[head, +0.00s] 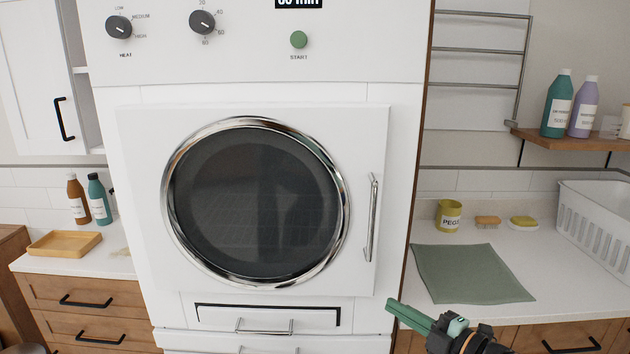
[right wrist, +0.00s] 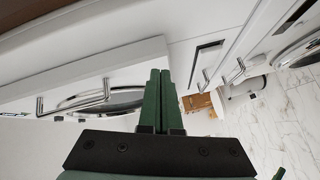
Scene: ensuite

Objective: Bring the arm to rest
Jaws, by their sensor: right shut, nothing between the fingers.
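My right gripper (head: 398,308) is at the bottom of the head view, right of centre, in front of the lower right part of the white dryer (head: 385,120). Its green fingers are together and empty, and they also show closed in the right wrist view (right wrist: 160,75). The dryer's round glass door (head: 255,200) is shut, with a vertical metal handle (head: 372,218) on its right. The same handle seems to show at the left of the right wrist view (right wrist: 75,103), apart from the fingers. My left gripper is not in view.
A counter (head: 560,290) to the right carries a green cloth (head: 470,273), a yellow peg pot (head: 448,216) and a white basket (head: 597,220). A shelf (head: 570,138) with bottles sticks out above. A wooden tray (head: 64,243) lies on the left counter. Low drawer handles (head: 265,327) stick out below the door.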

